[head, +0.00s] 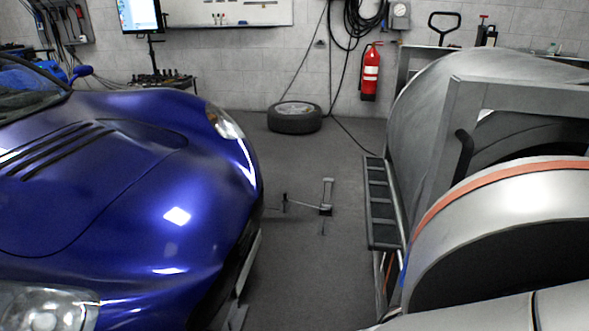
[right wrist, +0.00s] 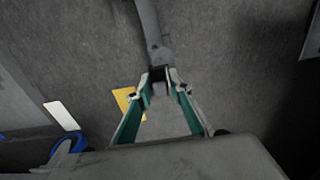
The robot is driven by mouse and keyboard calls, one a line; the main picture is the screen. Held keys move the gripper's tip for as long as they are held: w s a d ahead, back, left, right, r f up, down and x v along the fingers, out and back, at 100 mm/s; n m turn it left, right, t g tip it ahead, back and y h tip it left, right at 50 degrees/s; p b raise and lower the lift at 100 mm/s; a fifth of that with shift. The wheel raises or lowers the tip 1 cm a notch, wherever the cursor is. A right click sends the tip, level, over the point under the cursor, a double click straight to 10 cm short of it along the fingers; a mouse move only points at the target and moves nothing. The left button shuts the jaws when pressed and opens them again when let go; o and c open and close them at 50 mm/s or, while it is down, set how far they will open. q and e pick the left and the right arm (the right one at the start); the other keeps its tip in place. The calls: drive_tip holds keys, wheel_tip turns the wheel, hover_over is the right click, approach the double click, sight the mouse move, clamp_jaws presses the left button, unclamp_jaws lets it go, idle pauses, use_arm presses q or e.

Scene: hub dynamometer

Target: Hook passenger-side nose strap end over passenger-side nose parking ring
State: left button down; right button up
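In the right wrist view my right gripper (right wrist: 160,82) has its teal fingers closed in around a small dark end piece. A grey strap (right wrist: 150,22) runs from that piece to the top edge of the picture. I take it for a strap end, but which one I cannot tell. In the head view a blue car (head: 130,190) stands at the left, its nose facing right. A thin line runs from near the nose to a small dark fitting (head: 325,210) on the floor. No parking ring can be made out. Neither gripper shows in the head view.
A large grey dynamometer (head: 430,110) with a black ribbed step (head: 383,205) fills the right. A loose wheel (head: 294,118) lies by the back wall, near a red fire extinguisher (head: 370,72). A yellow patch (right wrist: 128,104) shows beside the right gripper.

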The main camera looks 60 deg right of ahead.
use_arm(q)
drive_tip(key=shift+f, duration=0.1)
use_arm(e)
drive_tip(key=shift+o, duration=0.6)
drive_tip(key=shift+s+r, duration=0.15)
drive_tip(key=shift+r, duration=3.7)
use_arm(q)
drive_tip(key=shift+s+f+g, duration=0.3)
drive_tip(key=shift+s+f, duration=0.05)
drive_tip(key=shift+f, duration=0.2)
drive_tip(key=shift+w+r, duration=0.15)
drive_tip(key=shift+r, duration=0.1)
